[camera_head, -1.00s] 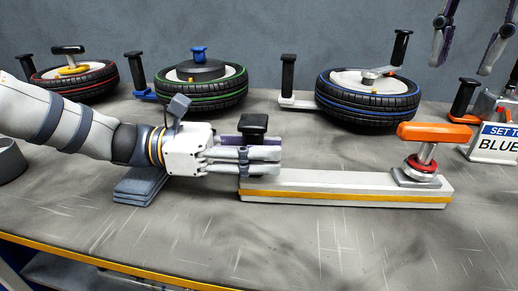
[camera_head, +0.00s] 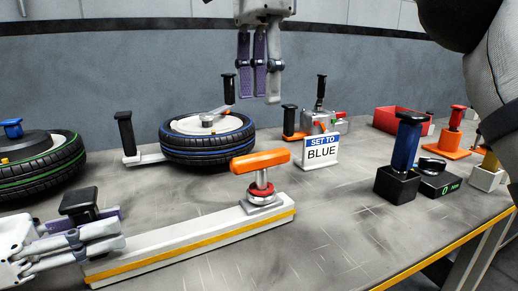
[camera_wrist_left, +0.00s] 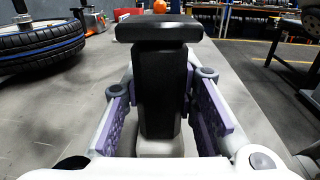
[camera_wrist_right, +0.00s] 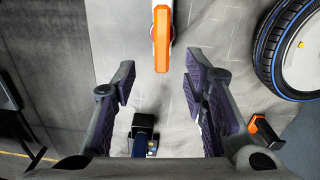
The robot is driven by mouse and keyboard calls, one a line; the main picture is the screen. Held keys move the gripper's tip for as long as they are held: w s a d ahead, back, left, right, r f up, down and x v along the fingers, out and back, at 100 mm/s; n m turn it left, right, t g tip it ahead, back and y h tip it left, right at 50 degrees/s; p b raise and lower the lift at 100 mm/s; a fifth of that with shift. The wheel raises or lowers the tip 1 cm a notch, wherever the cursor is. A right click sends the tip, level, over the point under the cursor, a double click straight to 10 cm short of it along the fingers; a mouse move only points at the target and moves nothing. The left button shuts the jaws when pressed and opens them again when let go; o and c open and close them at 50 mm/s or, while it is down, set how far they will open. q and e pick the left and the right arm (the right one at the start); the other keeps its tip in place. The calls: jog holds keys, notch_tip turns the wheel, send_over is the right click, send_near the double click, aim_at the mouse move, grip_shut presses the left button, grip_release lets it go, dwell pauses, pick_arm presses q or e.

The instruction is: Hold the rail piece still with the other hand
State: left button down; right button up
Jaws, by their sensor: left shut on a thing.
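The rail piece (camera_head: 200,240) is a long pale bar with a yellow stripe, lying on the table. It has a black upright grip (camera_head: 78,202) at its left end and an orange T-handle (camera_head: 260,161) on a red collar near its right end. My left gripper (camera_head: 100,236) is shut around the black grip, which stands between its finger pads in the left wrist view (camera_wrist_left: 160,85). My right gripper (camera_head: 262,80) hangs fingers down above the orange handle, apart from it. In the right wrist view its fingers (camera_wrist_right: 162,90) are spread and empty, with the orange handle (camera_wrist_right: 162,40) beyond.
A blue-striped tyre (camera_head: 207,148) and a green-striped tyre (camera_head: 40,170) lie behind the rail. Further right are a blue-handled black block (camera_head: 404,150) and a red tray (camera_head: 400,121). The table's front right is clear.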

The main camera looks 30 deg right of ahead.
aim_at(262, 154)
notch_tip(262, 154, down, 10)
jog(key=shift+f, duration=0.25)
grip_shut()
